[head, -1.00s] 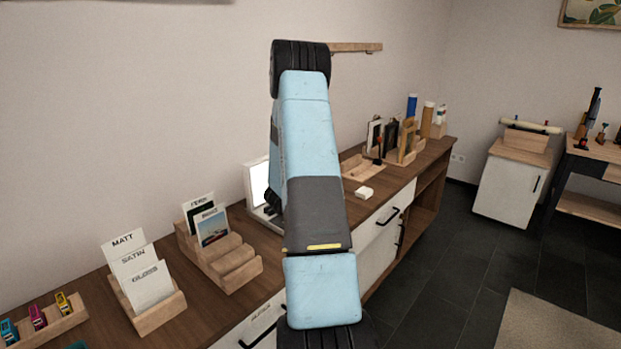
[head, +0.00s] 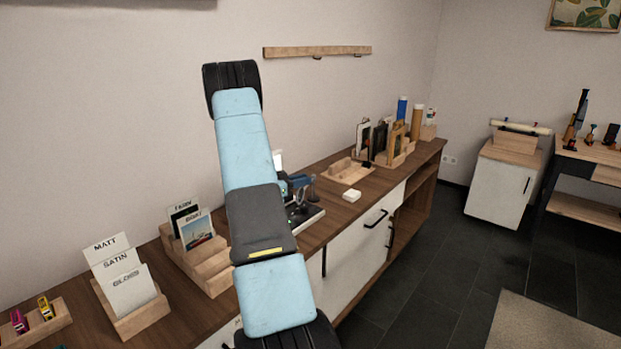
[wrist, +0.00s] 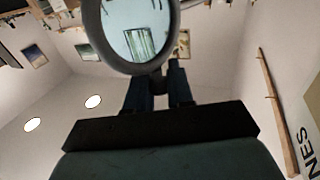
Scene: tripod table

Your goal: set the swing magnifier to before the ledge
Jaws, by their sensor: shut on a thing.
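The swing magnifier (wrist: 128,28) fills the top of the wrist view as a dark round ring with a clear lens. My gripper (wrist: 160,88) is shut on it just below the ring, its two dark fingers on either side of the stem. In the head view my gripper (head: 300,186) is small, low over the counter behind my arm, and its hold is unclear there. A wooden ledge (head: 318,51) with small hooks underneath is on the wall above. A long wooden strip (wrist: 272,112) shows at the right of the wrist view.

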